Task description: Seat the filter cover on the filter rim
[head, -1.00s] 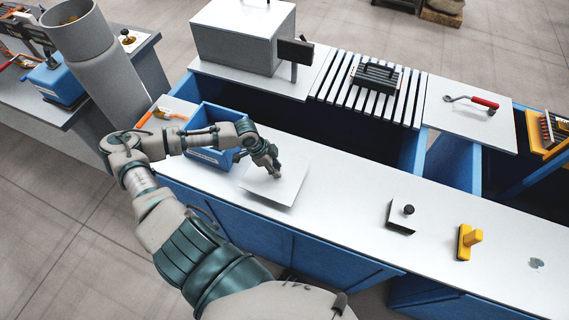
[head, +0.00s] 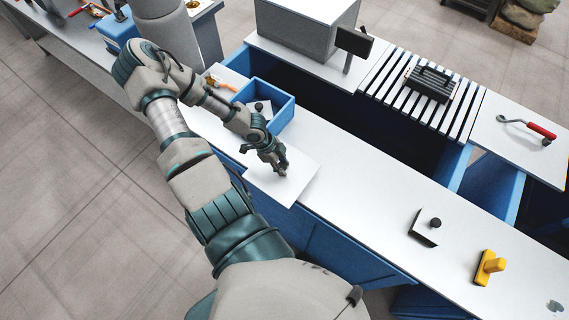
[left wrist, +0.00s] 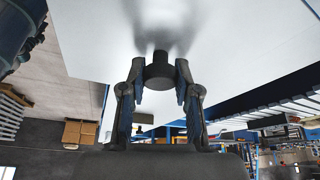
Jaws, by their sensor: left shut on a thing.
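The filter cover (head: 299,178) appears to be the thin white square plate. My left gripper (head: 281,168) is above it, with fingers shut on its dark round knob (left wrist: 160,72). In the left wrist view the plate's pale face fills the upper part. In the head view the plate is at the bench's front edge, one corner reaching past it; any gap beneath is hard to judge. I cannot clearly identify the filter rim. A large grey cylinder (head: 165,30) stands at the upper left, partly behind my arm, its top cut off. My right gripper is not in view.
An open blue bin (head: 285,113) with a dark-knobbed thing inside stands behind the gripper. A grey box (head: 300,35) stands at the back. Floor is clear at left.

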